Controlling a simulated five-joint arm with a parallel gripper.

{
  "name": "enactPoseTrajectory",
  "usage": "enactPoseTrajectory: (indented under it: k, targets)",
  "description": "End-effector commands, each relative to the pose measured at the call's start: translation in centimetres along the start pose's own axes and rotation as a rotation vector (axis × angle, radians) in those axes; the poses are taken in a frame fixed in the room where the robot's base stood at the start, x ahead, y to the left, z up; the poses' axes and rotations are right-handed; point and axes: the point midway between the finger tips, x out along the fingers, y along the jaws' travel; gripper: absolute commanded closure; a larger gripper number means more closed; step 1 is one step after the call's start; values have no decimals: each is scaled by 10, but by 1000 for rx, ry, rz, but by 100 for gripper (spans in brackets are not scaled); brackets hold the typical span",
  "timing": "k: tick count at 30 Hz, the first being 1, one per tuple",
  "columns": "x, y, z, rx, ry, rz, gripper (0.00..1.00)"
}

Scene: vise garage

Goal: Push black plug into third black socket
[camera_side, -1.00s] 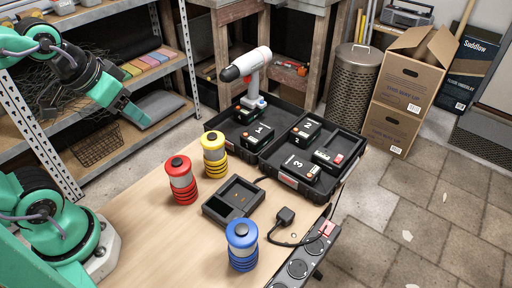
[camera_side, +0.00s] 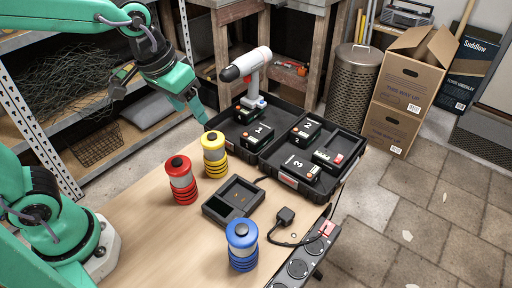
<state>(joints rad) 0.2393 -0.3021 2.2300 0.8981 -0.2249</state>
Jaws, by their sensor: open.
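The black plug (camera_side: 285,215) lies on the wooden table near its right edge, with a cable running from it. The black power strip with round sockets (camera_side: 299,268) runs along the table's right edge at the bottom. Its near end is cut off by the picture edge, and a red switch (camera_side: 327,229) sits at its far end. My gripper (camera_side: 203,122) hangs above the far left part of the table, pointing down, near the yellow lantern-like cylinder and well away from the plug. It is open, and I see nothing in it.
A black charger dock (camera_side: 233,200) sits left of the plug. Red (camera_side: 181,181), yellow (camera_side: 214,155) and blue (camera_side: 242,246) cylinders stand on the table. A black open case (camera_side: 269,157) with numbered batteries and a drill (camera_side: 249,78) lies behind. The table's front left is clear.

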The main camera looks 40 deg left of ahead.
Motion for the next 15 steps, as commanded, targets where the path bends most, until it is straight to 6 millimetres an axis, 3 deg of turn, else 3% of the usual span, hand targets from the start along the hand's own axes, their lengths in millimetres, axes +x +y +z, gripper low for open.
enactPoseTrajectory:
  k: [15]
  targets:
    - [58,74,-32,8,-131,3,42]
